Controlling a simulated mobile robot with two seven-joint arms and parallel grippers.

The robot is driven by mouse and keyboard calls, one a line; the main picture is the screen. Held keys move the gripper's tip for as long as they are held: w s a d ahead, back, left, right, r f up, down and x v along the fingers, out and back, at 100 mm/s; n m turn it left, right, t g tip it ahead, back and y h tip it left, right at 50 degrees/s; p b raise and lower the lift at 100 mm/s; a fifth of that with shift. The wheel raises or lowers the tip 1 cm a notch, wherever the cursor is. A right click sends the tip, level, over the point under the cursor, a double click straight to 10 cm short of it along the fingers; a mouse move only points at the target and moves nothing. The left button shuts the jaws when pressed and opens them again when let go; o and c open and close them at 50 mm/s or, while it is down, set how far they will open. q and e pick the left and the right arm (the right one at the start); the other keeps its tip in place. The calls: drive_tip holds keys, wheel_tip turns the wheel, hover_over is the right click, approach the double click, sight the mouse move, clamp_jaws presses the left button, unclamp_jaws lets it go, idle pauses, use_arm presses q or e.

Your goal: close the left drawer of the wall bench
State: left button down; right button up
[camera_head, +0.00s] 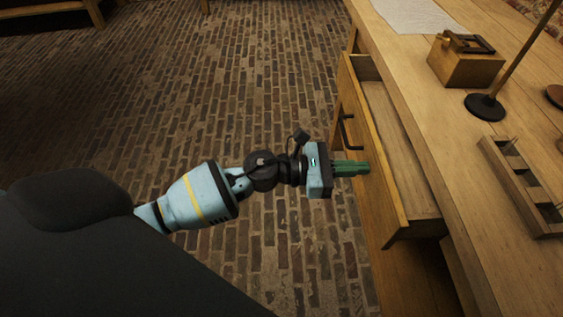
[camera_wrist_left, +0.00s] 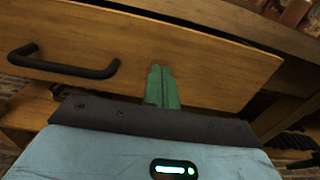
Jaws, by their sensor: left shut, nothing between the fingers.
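The left drawer (camera_head: 373,150) of the wall bench (camera_head: 440,130) stands pulled out, its empty inside showing. Its front carries a dark bar handle (camera_head: 346,131). In the left wrist view the drawer front (camera_wrist_left: 215,72) fills the upper part, with the handle (camera_wrist_left: 65,66) at left. My left gripper (camera_head: 368,168) has its green fingers shut with nothing between them. The fingertips point at the drawer front, beside the handle; in the left wrist view the fingers (camera_wrist_left: 161,86) overlap the front. I cannot tell whether they touch it. My right gripper is out of view.
On the bench top are a wooden box with a dark top (camera_head: 464,66), a stand with a round black base (camera_head: 484,106), a compartmented wooden tray (camera_head: 520,185) and a pale sheet (camera_head: 418,14).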

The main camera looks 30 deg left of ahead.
sight(399, 175)
use_arm(q)
drive_tip(key=b+x, duration=0.1)
drive_tip(key=x, duration=0.9)
drive_tip(key=shift+w+d, duration=0.15)
drive_tip(key=shift+w, duration=0.05)
drive_tip(key=shift+d+r, duration=0.1)
drive_tip(key=shift+d, duration=0.05)
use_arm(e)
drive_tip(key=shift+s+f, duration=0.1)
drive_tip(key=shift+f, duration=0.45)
use_arm(q)
drive_tip(key=shift+w+r, duration=0.1)
drive_tip(key=shift+r, duration=0.05)
